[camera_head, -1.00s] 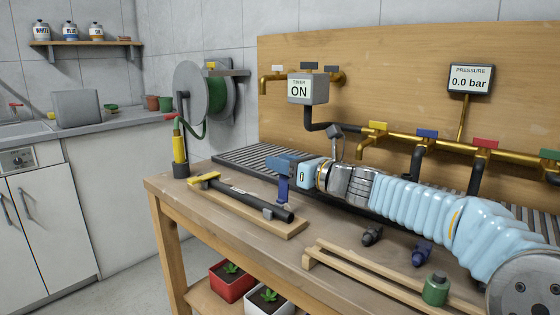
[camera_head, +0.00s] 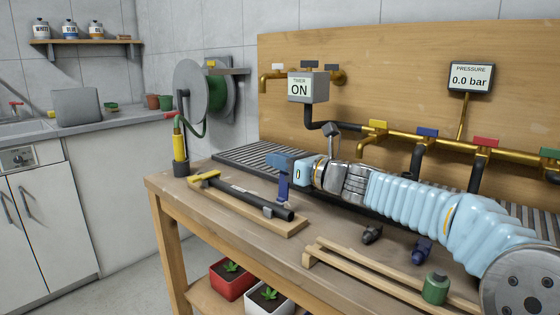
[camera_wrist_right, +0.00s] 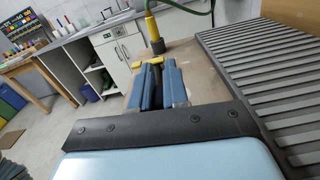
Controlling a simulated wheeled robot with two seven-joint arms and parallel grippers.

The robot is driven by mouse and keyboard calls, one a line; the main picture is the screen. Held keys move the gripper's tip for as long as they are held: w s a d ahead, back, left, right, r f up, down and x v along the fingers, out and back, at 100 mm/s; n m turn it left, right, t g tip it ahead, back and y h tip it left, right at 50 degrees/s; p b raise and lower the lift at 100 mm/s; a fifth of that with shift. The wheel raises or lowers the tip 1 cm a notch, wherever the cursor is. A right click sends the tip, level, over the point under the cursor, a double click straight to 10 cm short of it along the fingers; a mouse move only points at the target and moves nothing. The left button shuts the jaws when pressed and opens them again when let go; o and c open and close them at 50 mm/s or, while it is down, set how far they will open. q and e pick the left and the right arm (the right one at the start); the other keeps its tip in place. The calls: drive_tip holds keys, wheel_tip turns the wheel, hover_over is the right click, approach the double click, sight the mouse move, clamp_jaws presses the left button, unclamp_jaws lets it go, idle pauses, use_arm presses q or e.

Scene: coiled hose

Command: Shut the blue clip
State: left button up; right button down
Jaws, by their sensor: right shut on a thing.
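The blue clip (camera_head: 283,188) stands upright in the head view, beside the dark tube (camera_head: 255,199) on the wooden board (camera_head: 290,230). My right gripper (camera_head: 282,164) reaches in from the right. Its blue fingers are at the clip's upper end and shut on it; they cover the grip itself. In the right wrist view the two fingers (camera_wrist_right: 159,84) are close together, with a dark gap between them, and the clip cannot be made out clearly. My left gripper is not in view.
A yellow hose nozzle (camera_head: 180,149) stands at the bench's left end. A dark grate (camera_head: 245,160) lies behind my arm. Wooden rails (camera_head: 350,262), a green fitting (camera_head: 435,289) and a dark blue fitting (camera_head: 422,250) lie in front of it.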

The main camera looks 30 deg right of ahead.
drive_tip(key=a+n+b, duration=0.1)
drive_tip(key=n+b, duration=0.1)
drive_tip(key=s+a+n+b, duration=0.1)
drive_tip(key=a+n+b, duration=0.2)
drive_tip(key=shift+s+f+n+b, duration=0.3)
drive_tip(key=shift+s, duration=0.05)
drive_tip(key=shift+s+a+f+n+b, duration=0.1)
drive_tip(key=shift+s+a+n+b, duration=0.1)
drive_tip(key=shift+a+n+b, duration=0.35)
drive_tip(key=shift+d, duration=0.15)
drive_tip(key=c, duration=1.2)
unclamp_jaws()
drive_tip(key=shift+n, duration=0.25)
drive_tip(key=v, duration=1.3)
drive_tip(key=shift+s, duration=0.4)
